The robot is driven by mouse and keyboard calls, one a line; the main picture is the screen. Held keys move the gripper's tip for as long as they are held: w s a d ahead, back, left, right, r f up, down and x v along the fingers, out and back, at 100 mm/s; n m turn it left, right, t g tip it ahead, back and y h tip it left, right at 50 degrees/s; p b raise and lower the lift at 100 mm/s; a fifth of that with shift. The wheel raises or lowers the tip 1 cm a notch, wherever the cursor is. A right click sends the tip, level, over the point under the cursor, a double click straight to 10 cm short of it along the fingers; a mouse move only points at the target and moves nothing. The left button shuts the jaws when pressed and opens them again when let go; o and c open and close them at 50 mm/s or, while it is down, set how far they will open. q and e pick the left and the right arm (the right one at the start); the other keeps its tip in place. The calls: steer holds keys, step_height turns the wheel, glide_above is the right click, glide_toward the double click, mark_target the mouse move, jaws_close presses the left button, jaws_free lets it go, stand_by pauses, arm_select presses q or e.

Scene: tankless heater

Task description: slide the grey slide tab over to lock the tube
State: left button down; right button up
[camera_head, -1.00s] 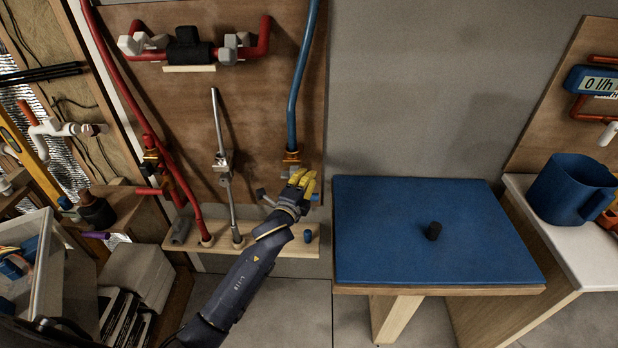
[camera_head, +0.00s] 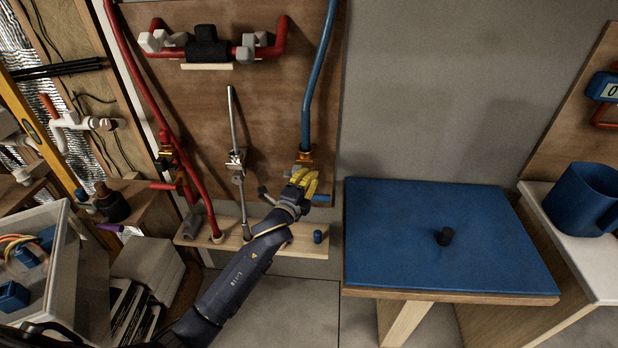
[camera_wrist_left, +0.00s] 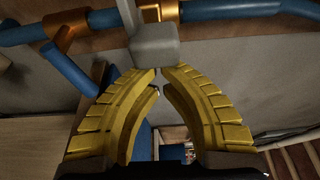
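The blue tube (camera_head: 308,95) runs down the wooden panel into a copper fitting (camera_head: 305,157). My left gripper (camera_head: 303,178), with yellow fingers, is just below that fitting and hides part of it. In the left wrist view, a grey block (camera_wrist_left: 156,46), seemingly the slide tab, is right at the fingertips of my left gripper (camera_wrist_left: 159,71). The fingertips are nearly together, with nothing seen clamped between them; whether they touch the block I cannot tell. Blue pipe (camera_wrist_left: 215,11) and a copper fitting (camera_wrist_left: 70,32) lie beyond. My right gripper is not in view.
A wooden ledge (camera_head: 282,243) with a small blue cap (camera_head: 318,236) is below the gripper. Red pipes (camera_head: 140,85) and a metal rod (camera_head: 234,125) stand to its left. A blue-topped table (camera_head: 400,255) with a black knob (camera_head: 445,236) is on the right.

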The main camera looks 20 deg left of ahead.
arm_select(q)
steer(key=s+d, duration=0.2)
steer(key=s, duration=0.8)
steer(key=w+a+f+n+g, duration=0.1)
steer(key=a+f+n+g, duration=0.15)
steer(key=f, duration=0.85)
steer(key=a+f+n+g, duration=0.1)
steer(key=f+n, duration=0.3)
steer(key=f, duration=0.7)
steer(key=s+a+f+n+g+y, duration=0.15)
steer(key=s+f, duration=0.25)
steer(key=f, duration=0.4)
steer(key=s+a+f+n+g, duration=0.15)
steer(key=s+f, duration=0.25)
steer(key=f, duration=0.4)
steer(key=s+a+f+n+g+y, duration=0.1)
steer(key=s+f+n+g, duration=0.1)
steer(key=s+f, duration=0.35)
steer(key=s+a+f+n+g, duration=0.3)
steer(key=s+f+n+g, duration=0.1)
steer(key=s+f, duration=1.5)
steer(key=s+f+g, duration=0.2)
steer(key=s, duration=1)
steer(key=s+f+g, duration=0.2)
steer(key=s, duration=1)
steer(key=shift+s+d+f+n+y, duration=0.15)
steer(key=shift+d+f+n+y, duration=0.05)
steer(key=shift+f+n+y, duration=0.2)
